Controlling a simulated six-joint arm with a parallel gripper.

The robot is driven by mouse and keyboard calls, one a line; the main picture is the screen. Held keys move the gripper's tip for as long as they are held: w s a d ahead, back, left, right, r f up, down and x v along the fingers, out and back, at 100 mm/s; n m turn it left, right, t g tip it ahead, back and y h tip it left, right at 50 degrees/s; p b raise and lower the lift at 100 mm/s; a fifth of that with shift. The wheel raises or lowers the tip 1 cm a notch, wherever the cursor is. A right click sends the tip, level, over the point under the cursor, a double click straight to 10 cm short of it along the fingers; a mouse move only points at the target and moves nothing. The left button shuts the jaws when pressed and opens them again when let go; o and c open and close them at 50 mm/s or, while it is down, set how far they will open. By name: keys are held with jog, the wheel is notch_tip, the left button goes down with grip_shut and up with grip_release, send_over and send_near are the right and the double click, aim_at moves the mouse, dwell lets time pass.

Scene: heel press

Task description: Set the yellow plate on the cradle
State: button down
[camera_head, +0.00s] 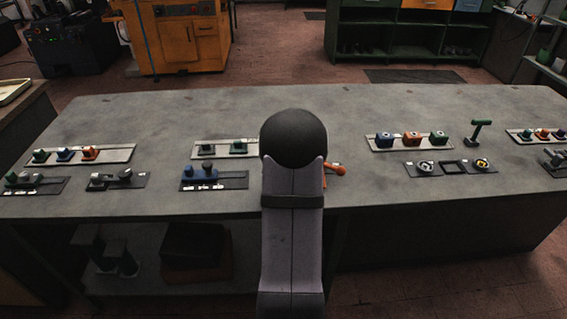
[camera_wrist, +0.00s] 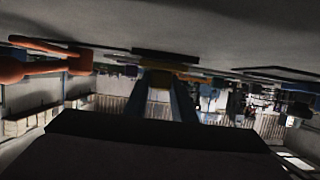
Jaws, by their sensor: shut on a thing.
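In the wrist view, my gripper (camera_wrist: 162,88) shows as two blue-grey fingers, shut on a small dull-yellow piece that looks like the yellow plate (camera_wrist: 160,78). This view is dark and appears upside down, with the grey bench top along the top. A dark flat shape (camera_wrist: 165,56) lies on the bench close to the plate; I cannot tell whether it is the cradle or whether they touch. In the head view my own arm hides the gripper and the plate. I cannot make out the cradle for certain there.
An orange handle (camera_head: 336,169) sticks out just right of my arm. A blue fixture (camera_head: 203,174) on a dark base stands to the left. Coloured block rows (camera_head: 411,140), a dark base with round fittings (camera_head: 453,167) and a green lever (camera_head: 477,131) stand right. The bench's rear is clear.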

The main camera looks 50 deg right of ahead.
jog(key=shift+f+b, duration=0.4)
jog(key=shift+b, duration=0.05)
dwell(0.5)
jog(key=c, duration=1.4)
grip_release()
jog(key=shift+b+v, duration=0.35)
jog(key=shift+v, duration=3.35)
